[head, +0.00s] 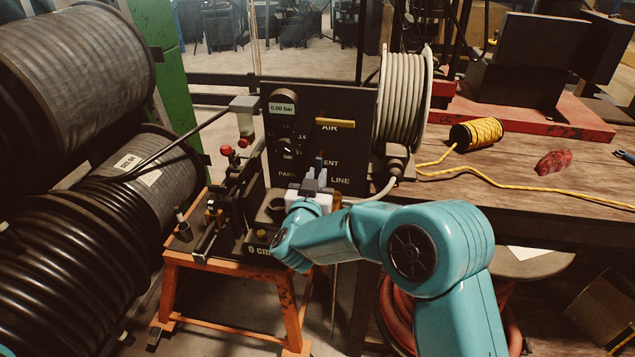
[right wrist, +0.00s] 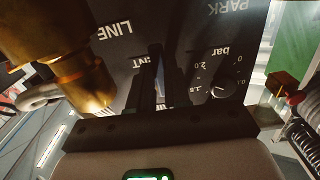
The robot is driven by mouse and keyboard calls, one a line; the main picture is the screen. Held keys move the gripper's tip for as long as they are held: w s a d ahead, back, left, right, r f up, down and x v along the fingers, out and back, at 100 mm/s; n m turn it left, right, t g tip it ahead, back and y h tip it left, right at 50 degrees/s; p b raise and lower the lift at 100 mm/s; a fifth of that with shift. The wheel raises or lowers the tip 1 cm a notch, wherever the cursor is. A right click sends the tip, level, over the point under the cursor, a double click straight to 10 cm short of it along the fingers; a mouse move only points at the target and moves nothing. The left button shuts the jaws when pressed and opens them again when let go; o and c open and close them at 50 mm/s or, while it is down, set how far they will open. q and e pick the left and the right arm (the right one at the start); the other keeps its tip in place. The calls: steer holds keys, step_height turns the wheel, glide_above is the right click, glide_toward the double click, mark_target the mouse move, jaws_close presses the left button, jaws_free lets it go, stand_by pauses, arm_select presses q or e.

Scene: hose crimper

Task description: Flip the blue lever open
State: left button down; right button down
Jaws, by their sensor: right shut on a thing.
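The dark control panel (head: 345,150) stands behind the crimping bench and carries AIR, VENT, PARK and LINE lettering, partly covered by my gripper. The blue lever (head: 319,160) shows as a small upright blue piece at the VENT lettering, just above my right fingertips. My right gripper (head: 316,178) is at the panel face, shut on the blue lever. In the right wrist view, a thin blue strip of the lever (right wrist: 161,86) shows between the dark fingers (right wrist: 155,75); the rest of it is hidden. My left gripper is not in view.
A yellow lever (head: 338,123) sits above on the panel, by AIR. A gauge reads 0,00 bar (head: 282,108). A brass fitting (right wrist: 75,75) is close beside my fingers in the wrist view. A hose reel (head: 405,95) stands right; large black hose coils (head: 70,230) fill the left.

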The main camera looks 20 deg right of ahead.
steer(key=c, duration=1.1)
jaws_free()
steer(key=shift+s, duration=0.1)
steer(key=b+v, duration=0.2)
steer(key=v, duration=1.4)
steer(key=shift+a, duration=0.15)
